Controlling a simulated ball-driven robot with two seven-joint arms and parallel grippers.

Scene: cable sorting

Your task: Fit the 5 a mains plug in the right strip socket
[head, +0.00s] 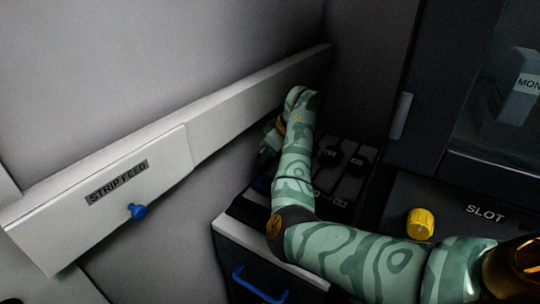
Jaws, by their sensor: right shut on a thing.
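My right arm comes in from the lower right and reaches up to the back of a dark unit. My right gripper (268,143) is at the far end, left of my forearm and mostly hidden by it. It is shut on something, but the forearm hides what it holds. Two black plug-like pieces with small pale labels, one on the left (331,155) and one on the right (356,160), sit in a dark slotted rack (349,186) right of my forearm. Their markings are too small to read. I cannot make out the right strip socket. My left gripper is not in view.
A pale sloping panel marked STRIP FEED (160,170) with a blue knob (137,211) runs along the left wall. A drawer front with a blue handle (258,284) is below the rack. A yellow knob (420,223) stands beside the SLOT label. A dark glazed cabinet (470,110) is at right.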

